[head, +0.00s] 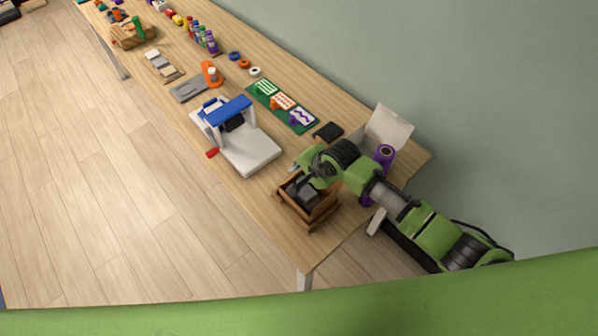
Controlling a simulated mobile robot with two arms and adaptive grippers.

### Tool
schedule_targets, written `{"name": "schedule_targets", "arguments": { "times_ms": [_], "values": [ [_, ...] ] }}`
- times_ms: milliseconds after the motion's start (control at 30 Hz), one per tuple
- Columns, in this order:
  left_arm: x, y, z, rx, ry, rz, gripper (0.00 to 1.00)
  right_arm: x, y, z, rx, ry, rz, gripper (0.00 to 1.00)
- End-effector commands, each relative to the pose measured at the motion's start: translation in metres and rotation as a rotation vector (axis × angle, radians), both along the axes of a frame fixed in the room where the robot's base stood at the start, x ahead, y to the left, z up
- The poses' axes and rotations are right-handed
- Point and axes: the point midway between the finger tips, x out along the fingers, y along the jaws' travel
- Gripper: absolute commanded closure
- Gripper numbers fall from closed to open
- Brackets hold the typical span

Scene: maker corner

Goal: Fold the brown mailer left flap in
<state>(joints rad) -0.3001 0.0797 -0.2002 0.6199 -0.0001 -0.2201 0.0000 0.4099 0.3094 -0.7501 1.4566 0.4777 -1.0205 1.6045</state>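The brown mailer (318,219) is a small open box near the front right end of the table. My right gripper (302,190) reaches down over it, with its dark fingers at or inside the opening. The gripper and wrist cover the inside and part of the rim, so I cannot tell how each flap lies or whether the fingers touch one. Whether the fingers are open or shut is too small to tell. My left gripper is not in view.
A white box with a raised lid (389,125) and a purple tape-like roll (385,154) stand behind my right arm. A white and blue machine (243,149) stands left of the mailer. A green mat (281,105) and a dark block (328,131) lie behind. The table edge is close to the mailer.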

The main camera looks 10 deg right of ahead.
Motion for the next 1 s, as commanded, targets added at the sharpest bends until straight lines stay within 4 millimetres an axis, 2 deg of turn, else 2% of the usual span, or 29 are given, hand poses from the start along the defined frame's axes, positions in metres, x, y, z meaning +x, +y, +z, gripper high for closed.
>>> {"name": "schedule_targets", "arguments": {
  "times_ms": [200,233,300,567,733,1000],
  "values": [
    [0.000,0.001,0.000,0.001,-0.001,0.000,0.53,0.000,0.000,0.000,0.000,0.000,0.000,0.82],
    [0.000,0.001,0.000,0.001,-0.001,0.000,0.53,0.000,0.000,0.000,0.000,0.000,0.000,0.84],
    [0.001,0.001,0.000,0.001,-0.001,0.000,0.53,0.000,0.000,0.000,0.000,0.000,0.000,1.00],
    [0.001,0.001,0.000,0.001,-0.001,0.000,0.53,-0.001,0.000,-0.002,0.004,-0.003,0.001,1.00],
    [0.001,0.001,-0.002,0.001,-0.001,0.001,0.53,-0.007,-0.002,-0.008,0.057,-0.064,-0.001,1.00],
    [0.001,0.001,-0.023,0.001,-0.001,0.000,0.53,-0.014,-0.008,-0.020,0.183,-0.239,0.000,1.00]
  ]
}}
